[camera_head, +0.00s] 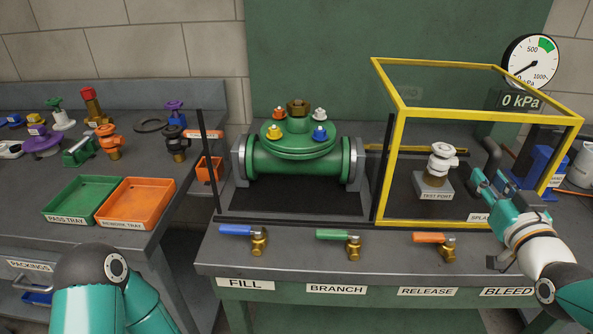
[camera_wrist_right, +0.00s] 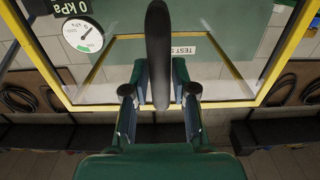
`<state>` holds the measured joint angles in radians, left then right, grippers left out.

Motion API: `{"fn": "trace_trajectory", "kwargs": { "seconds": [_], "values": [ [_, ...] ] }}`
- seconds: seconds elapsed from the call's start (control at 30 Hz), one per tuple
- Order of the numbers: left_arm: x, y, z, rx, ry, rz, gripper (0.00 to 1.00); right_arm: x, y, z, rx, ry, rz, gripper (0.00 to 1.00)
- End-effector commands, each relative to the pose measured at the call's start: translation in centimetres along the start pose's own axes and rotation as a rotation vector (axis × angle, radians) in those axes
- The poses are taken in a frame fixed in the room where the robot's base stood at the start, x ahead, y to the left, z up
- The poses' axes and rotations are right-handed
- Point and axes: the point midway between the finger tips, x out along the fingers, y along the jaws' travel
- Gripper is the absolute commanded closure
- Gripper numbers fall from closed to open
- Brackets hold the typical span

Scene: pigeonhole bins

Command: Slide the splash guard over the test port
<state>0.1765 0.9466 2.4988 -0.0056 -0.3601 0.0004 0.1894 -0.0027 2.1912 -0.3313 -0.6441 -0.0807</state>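The splash guard (camera_head: 481,73) is a clear box with a yellow frame on the right of the bench; its frame and panes also fill much of the right wrist view (camera_wrist_right: 270,75). The test port (camera_head: 434,186) is a grey block with a white-topped brass fitting (camera_head: 438,163), seen through the guard's clear panes. A dark handle (camera_head: 491,158) is at the guard's right side. My left gripper is out of view.
A green flanged vessel (camera_head: 297,158) stands left of the guard. Blue, green and orange valve levers (camera_head: 335,235) line the bench front. The gauge (camera_head: 531,60) reads near zero behind the guard. Green (camera_head: 83,199) and orange (camera_head: 136,203) trays lie on the left bench.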

Motion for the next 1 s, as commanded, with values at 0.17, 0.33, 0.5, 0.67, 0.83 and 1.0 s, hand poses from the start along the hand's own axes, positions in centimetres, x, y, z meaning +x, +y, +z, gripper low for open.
{"fn": "trace_trajectory", "kwargs": {
  "seconds": [0.17, 0.33, 0.5, 0.67, 0.83, 1.0],
  "values": [
    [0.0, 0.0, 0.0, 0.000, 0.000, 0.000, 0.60, 0.0, 0.0, 0.0, 0.000, 0.000, 0.000, 0.54],
    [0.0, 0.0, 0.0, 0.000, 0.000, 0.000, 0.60, 0.0, 0.0, 0.0, 0.000, -0.001, 0.000, 0.54],
    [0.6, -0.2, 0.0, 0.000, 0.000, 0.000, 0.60, -0.8, 0.1, 0.1, -0.001, 0.002, 0.001, 0.54],
    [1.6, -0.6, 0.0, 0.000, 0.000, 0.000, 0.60, -2.7, 0.1, 0.2, -0.001, 0.003, 0.002, 0.54],
    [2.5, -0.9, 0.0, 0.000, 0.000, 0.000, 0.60, -4.7, 0.0, 0.2, -0.001, 0.002, 0.002, 0.54],
    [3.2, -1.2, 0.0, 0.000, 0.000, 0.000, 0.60, -6.8, 0.0, 0.2, -0.001, 0.002, 0.002, 0.54]
  ]
}}
